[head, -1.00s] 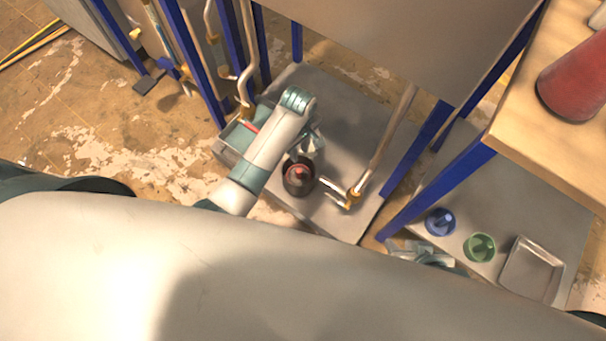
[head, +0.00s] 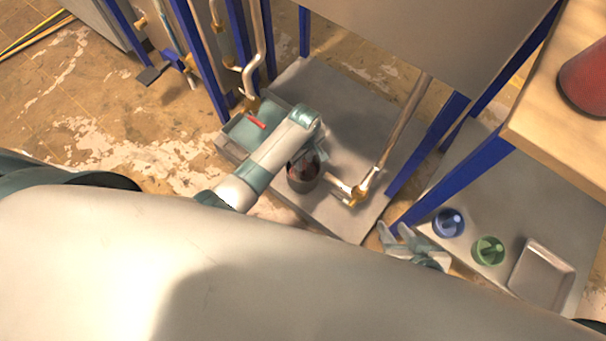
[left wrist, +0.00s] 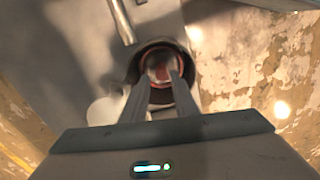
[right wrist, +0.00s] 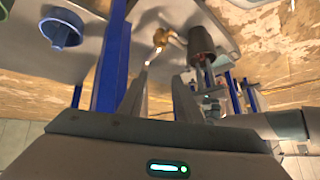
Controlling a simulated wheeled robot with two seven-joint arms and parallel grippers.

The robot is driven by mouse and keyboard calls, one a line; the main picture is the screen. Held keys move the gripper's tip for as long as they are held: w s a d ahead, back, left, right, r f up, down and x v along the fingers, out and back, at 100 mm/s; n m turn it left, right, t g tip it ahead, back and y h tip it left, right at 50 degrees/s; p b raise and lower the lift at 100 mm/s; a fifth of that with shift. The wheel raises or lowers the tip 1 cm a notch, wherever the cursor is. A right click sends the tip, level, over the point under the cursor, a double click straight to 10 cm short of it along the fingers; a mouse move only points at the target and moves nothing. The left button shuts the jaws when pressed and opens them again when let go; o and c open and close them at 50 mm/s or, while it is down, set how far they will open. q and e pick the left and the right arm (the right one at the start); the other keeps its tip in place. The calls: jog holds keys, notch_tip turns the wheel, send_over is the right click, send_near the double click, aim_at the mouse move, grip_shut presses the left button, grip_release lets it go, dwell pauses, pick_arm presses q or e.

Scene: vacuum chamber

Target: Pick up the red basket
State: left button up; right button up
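The red basket (head: 303,178) looks dark outside with red inside and stands on the low grey platform. It shows in the left wrist view as a dark round container with a reddish rim (left wrist: 150,54), and in the right wrist view as a dark cylinder (right wrist: 200,40). My left gripper (head: 314,157) is over the basket and hides part of it. In the left wrist view its fingers (left wrist: 161,80) are apart, with a blurred reddish part between them; contact cannot be told. My right gripper (head: 392,228) is open and empty beside the blue table leg.
A blue basket (head: 448,222), a green basket (head: 488,250) and a metal tray (head: 541,274) are on the right low shelf. A pipe with a brass fitting (head: 358,195) stands close right of the red basket. A teal-lined box (head: 238,138) is left; blue posts flank the platform.

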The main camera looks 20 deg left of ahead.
aim_at(303, 172)
pick_arm(q)
jog(key=shift+f, duration=0.85)
pick_arm(e)
jog(key=shift+w+a+r+t, duration=0.2)
jog(key=shift+a+t, duration=0.1)
jog(key=shift+a, duration=0.1)
pick_arm(q)
jog(key=shift+f, duration=0.15)
pick_arm(e)
jog(key=shift+w, duration=0.1)
